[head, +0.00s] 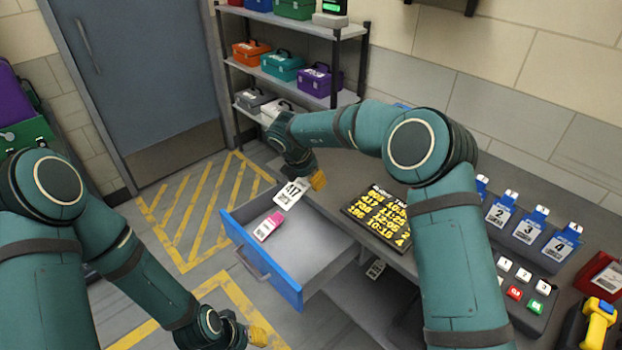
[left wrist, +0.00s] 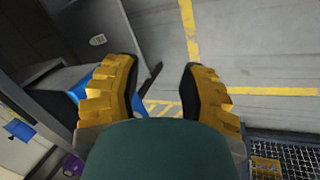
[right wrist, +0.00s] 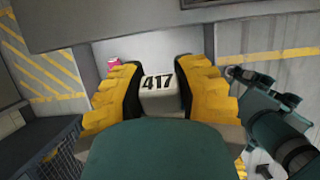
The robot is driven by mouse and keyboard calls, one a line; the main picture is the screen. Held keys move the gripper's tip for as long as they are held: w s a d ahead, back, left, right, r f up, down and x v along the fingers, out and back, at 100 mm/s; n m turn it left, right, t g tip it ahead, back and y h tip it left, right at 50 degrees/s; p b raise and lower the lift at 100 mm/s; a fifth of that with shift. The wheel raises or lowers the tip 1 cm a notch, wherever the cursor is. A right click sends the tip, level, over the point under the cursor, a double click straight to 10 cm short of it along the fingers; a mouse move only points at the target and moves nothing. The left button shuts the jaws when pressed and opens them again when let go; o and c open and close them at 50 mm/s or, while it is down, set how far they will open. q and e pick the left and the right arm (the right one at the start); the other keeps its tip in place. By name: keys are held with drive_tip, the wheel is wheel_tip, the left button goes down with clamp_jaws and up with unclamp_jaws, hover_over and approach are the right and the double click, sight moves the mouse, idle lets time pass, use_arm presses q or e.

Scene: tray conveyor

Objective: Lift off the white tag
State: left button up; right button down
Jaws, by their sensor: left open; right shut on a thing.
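The white tag (head: 290,193) bears the number 417 and is held in my right gripper (head: 312,181) above the back of the open drawer. In the right wrist view the tag (right wrist: 159,95) sits between the yellow fingers of the right gripper (right wrist: 159,75), which are shut on it. The blue-fronted drawer (head: 262,262) is pulled out, with a pink tag (head: 268,226) lying inside. My left gripper (head: 257,336) is low, in front of the drawer, near the bottom edge of the head view. In the left wrist view the left gripper (left wrist: 163,75) is open and empty.
A black board with yellow writing (head: 380,218) lies on the counter. Blue numbered holders (head: 528,228) and a button panel (head: 520,285) are to the right. A shelf with toolboxes (head: 290,68) stands behind. Striped floor left of the drawer is clear.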

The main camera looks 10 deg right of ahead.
drive_tip(key=shift+r+p, duration=1.7)
drive_tip(key=shift+r, duration=0.15)
drive_tip(key=shift+r+p, duration=1.05)
